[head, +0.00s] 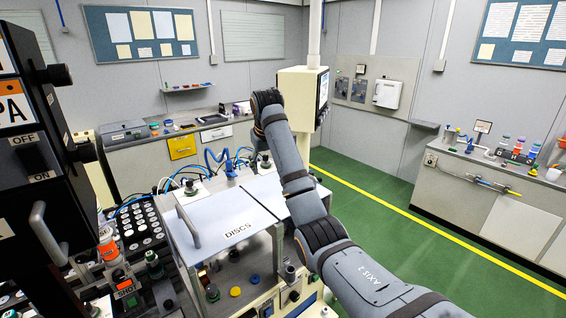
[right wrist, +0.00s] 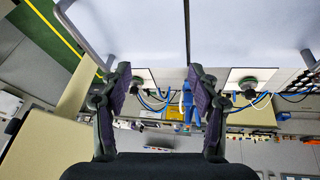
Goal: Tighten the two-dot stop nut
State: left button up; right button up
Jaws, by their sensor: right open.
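My right gripper (right wrist: 159,72) is open and empty in the right wrist view, its two dark fingers spread apart. Two dark round knobs or nuts on white plates show beyond it: one dark nut (right wrist: 137,83) is close to the left finger, and another dark nut (right wrist: 248,84) is right of the right finger. No dots can be read on either, so I cannot tell which is the two-dot stop nut. In the head view, a dark nut (head: 198,170) shows behind the covers; my right arm hides part of that area. My left gripper is not in view.
A white cover marked DISCS (head: 228,222) with a grey handle lies over the machine. A blue fitting (head: 229,168) with hoses stands behind it. Green floor (head: 400,202) is clear at right.

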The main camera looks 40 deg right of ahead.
jog(key=shift+s+d+r+m+h, duration=0.1)
jog(key=shift+s+d, duration=0.1)
jog(key=shift+d, duration=0.45)
jog(key=shift+s+d+r+m+h, duration=0.1)
jog(key=shift+s+d, duration=0.05)
jog(key=shift+d, duration=0.45)
jog(key=shift+s+d+m+h, duration=0.1)
jog(key=shift+s+d, duration=0.1)
jog(key=shift+d, duration=0.45)
jog(key=shift+s, duration=0.1)
